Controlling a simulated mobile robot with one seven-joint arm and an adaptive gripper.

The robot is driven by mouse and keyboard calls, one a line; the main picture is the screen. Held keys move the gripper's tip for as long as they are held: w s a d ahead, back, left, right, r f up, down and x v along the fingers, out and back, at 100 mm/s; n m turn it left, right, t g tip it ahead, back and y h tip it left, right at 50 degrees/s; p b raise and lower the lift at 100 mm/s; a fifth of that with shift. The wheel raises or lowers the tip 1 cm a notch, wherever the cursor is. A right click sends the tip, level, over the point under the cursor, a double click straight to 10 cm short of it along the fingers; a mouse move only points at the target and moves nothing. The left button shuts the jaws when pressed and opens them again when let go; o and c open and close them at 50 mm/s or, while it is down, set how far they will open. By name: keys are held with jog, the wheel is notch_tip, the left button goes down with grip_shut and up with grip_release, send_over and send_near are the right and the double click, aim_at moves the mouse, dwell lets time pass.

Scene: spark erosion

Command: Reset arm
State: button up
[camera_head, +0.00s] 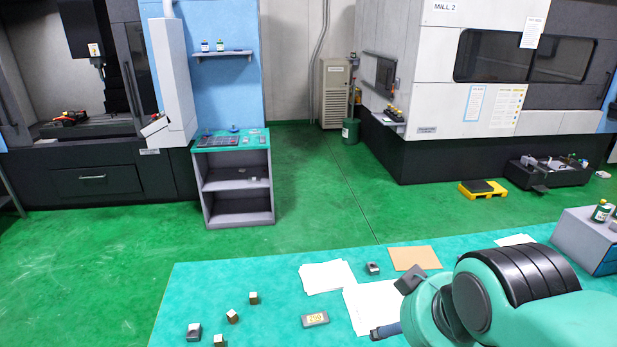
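My arm, green with black ribbed joint covers, reaches in from the right over the near table (220,290). My gripper (393,306) is at its left end, above white paper sheets (368,303). Its two dark fingers look spread apart, with nothing seen between them. The arm hides part of the sheets and the table's right side.
A brown sheet (414,258) lies behind my gripper. A grey box (590,232) stands right. Green floor beyond is mostly clear between machines.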

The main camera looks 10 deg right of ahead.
jog(key=shift+f+b, duration=1.4)
jog(key=shift+f, duration=0.45)
jog(key=shift+r, duration=0.1)
